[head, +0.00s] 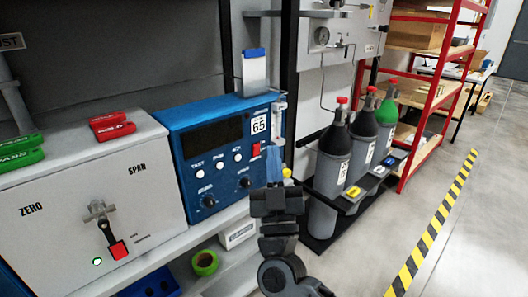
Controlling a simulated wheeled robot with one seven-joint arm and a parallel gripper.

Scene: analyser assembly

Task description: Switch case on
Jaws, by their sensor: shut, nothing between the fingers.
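The blue case (213,150) stands on the bench in the middle left of the head view. My gripper (277,190) is shut and empty. In the picture it appears below and right of the red switch, in front of the case's lower right corner. I cannot tell the distance between them.
A white ZERO/SPAN box (65,215) with a lever and a lit green lamp stands left. Several gas cylinders (330,175) stand in a rack on the right, before a red shelf (440,95). Green tape (205,263) lies below the bench. The right floor (485,230) is clear.

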